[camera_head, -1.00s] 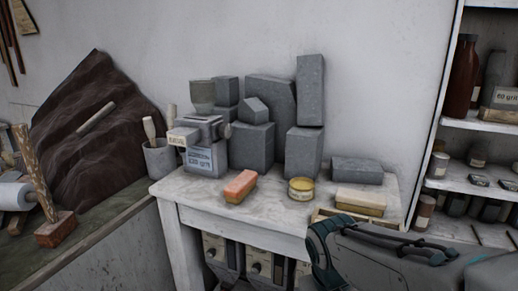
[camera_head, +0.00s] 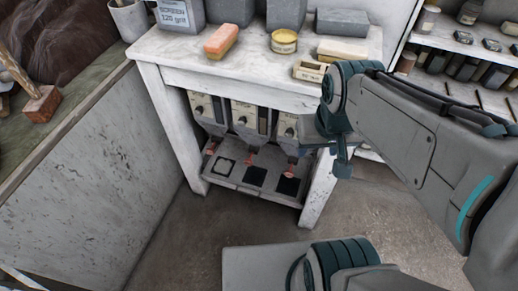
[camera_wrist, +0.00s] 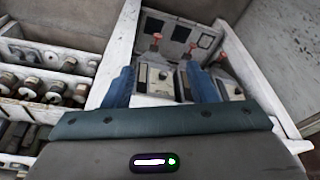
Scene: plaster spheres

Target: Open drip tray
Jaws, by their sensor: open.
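A grey flat tray (camera_head: 235,186) with several square pads, one pale-rimmed and others dark, lies low under the white table. It appears to be the drip tray, below a row of grey dispensers (camera_head: 243,113) with red spouts. In the wrist view, the tray (camera_wrist: 175,34) shows at the top beyond the dispensers (camera_wrist: 158,78), seen upside down. My gripper (camera_head: 341,165) hangs at the table's right front leg, above and right of the tray. In the wrist view its blue fingers (camera_wrist: 160,72) stand apart, open and empty, with no contact with the tray visible.
The white table (camera_head: 170,45) holds an orange-topped brush-like block (camera_head: 221,40), a yellow tin (camera_head: 284,41) and grey blocks. Its legs flank the tray. A shelf of jars (camera_head: 465,65) stands right. A workbench side (camera_head: 90,150) closes the left. The floor in front (camera_head: 190,235) is clear.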

